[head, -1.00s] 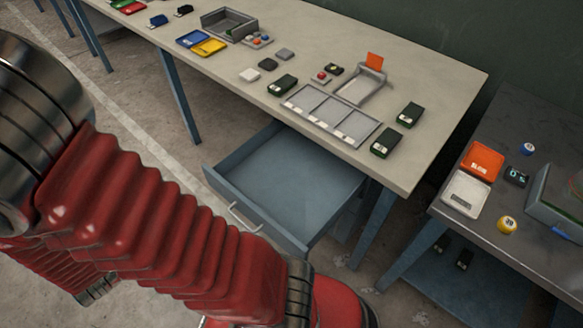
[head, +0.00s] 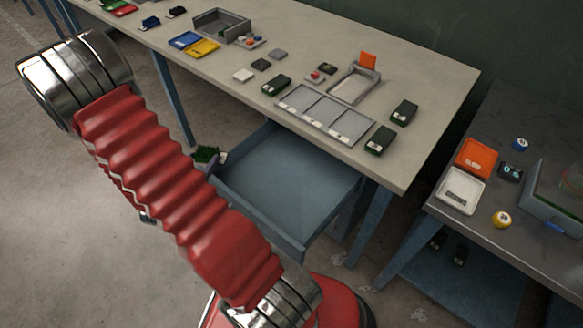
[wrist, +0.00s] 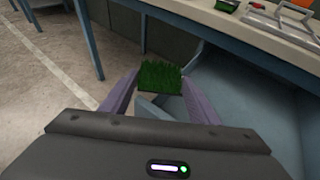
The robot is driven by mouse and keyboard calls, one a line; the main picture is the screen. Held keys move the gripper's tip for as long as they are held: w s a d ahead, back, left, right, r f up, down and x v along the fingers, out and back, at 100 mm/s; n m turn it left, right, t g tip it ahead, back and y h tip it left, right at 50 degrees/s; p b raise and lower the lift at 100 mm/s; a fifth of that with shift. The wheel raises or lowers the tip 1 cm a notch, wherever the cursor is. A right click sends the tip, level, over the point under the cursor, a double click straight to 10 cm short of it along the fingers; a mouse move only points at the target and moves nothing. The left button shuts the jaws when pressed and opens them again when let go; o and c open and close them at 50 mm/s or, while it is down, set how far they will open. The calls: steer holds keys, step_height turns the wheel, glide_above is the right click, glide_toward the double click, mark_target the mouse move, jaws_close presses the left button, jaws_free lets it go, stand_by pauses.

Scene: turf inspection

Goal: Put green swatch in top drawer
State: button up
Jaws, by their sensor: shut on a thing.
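The green swatch (wrist: 160,76), a square of grass-like turf, is held between the two purple-grey fingers of my gripper (wrist: 159,84) in the wrist view. In the head view the swatch (head: 205,154) shows just left of the open drawer, mostly clear of my arm. The top drawer (head: 285,175) is blue-grey, pulled out under the bench, and looks empty. In the wrist view the drawer (wrist: 245,85) lies right of the swatch. The gripper is mostly hidden by my arm in the head view.
The bench (head: 425,125) above the drawer carries a three-part tray (head: 325,113), dark green-black boxes, a grey stand with an orange card (head: 368,61) and several small swatches. A dark side table (head: 500,225) stands right. Bench legs flank the drawer; open floor lies left.

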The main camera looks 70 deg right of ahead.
steer(key=s+d+f+m+g, duration=0.2)
steer(key=s+d+m+g, duration=0.1)
steer(key=s, duration=0.6)
steer(key=s+d+f+m+g, duration=0.3)
steer(key=s+d+g, duration=0.1)
steer(key=s, duration=0.6)
steer(key=shift+d+g+y, duration=0.3)
steer(key=shift+d+y, duration=0.1)
steer(key=shift+d, duration=0.45)
glide_above(296, 160)
steer(key=w+a, duration=0.2)
steer(key=a, duration=0.2)
steer(key=f, duration=0.5)
steer(key=shift+s+d+f, duration=0.1)
steer(key=shift+s+d, duration=0.05)
steer(key=shift+d, duration=0.05)
steer(key=shift+d, duration=0.1)
steer(key=shift+s+d+f, duration=0.4)
steer(key=shift+d+f, duration=0.3)
steer(key=shift+d, duration=0.2)
steer(key=shift+s+d+f, duration=0.4)
steer(key=shift+d+f, duration=0.3)
steer(key=shift+d, duration=0.15)
